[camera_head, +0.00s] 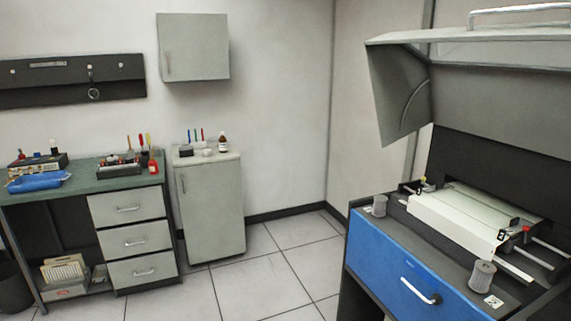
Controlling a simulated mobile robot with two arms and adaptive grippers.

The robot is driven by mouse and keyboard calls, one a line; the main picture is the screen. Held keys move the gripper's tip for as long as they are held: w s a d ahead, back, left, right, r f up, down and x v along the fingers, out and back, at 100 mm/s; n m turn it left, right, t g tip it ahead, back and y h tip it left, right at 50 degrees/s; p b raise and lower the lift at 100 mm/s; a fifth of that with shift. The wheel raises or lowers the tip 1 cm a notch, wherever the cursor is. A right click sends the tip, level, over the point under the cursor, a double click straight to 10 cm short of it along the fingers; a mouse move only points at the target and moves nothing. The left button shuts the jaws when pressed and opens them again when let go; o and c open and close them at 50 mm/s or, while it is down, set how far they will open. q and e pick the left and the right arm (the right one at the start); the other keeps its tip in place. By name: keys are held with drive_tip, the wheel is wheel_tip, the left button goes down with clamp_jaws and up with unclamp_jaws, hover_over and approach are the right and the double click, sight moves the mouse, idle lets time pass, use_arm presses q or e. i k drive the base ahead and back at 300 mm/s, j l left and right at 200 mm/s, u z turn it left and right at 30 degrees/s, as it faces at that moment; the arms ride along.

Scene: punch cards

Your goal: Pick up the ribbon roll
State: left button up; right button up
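Two grey, spool-like cylinders that look like ribbon rolls stand on the front ledge of the machine at the right. The nearer roll (482,276) stands upright near the right front, beside a small white label. The farther roll (379,206) stands near the ledge's left end. I cannot tell which of them is the ribbon roll of the task. Neither of my grippers is in view.
A green-topped workbench (90,183) and a small grey cabinet (212,205) stand at the left. Tiled floor between is clear.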

sight(480, 281)
drive_tip(key=z, duration=1.25)
drive_tip(key=i+l+z, duration=0.1)
drive_tip(key=l, duration=0.35)
drive_tip(key=i+l, duration=0.1)
drive_tip(key=l, duration=0.35)
drive_tip(key=l+z, duration=0.15)
drive_tip(key=l, duration=0.3)
drive_tip(key=i, duration=0.05)
